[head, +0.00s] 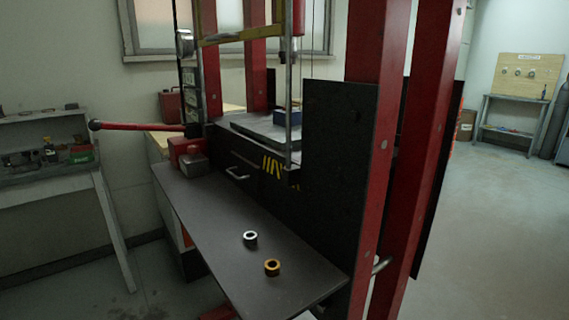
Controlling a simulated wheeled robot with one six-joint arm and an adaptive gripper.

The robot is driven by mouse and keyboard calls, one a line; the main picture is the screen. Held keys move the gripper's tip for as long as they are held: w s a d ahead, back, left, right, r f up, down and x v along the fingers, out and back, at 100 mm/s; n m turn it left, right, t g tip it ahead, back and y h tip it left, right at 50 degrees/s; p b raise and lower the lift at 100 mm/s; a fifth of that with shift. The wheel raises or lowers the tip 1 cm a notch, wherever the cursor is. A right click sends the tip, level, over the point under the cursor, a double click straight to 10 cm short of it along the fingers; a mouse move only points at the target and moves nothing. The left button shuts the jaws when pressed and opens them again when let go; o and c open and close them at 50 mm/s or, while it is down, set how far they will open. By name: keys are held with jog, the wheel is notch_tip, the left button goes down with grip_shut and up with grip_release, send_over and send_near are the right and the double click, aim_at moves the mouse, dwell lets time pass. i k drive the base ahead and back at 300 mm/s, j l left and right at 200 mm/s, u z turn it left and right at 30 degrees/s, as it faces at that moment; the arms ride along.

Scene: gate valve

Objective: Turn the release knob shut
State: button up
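A red shop press frame (385,150) stands in the middle of the head view. A red pump unit (181,148) with a grey block (194,166) at its front sits at the far left end of the press's dark shelf (215,218). A long red lever (140,127) reaches left from the pump, close to level. I cannot pick out the release knob at this size, nor tell how it is set. My gripper is not in view.
A silver ring (250,238) and a brass ring (272,267) lie on the shelf. A dark panel (335,160) blocks the view behind the right posts. A workbench (45,150) stands at left. The floor at right (500,230) is clear.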

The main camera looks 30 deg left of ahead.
aim_at(192, 149)
jog(key=k+u, duration=0.1)
jog(key=u, duration=0.3)
jog(key=j+u, duration=0.1)
jog(key=u, duration=0.35)
jog(key=k+j+u, duration=0.1)
jog(key=u, duration=0.3)
jog(key=j+u, duration=0.1)
jog(key=u, duration=0.35)
jog(key=i+j, duration=0.1)
jog(key=j, duration=0.15)
jog(key=i+j, duration=0.15)
jog(key=i+j+z, duration=0.15)
jog(key=i+j, duration=1)
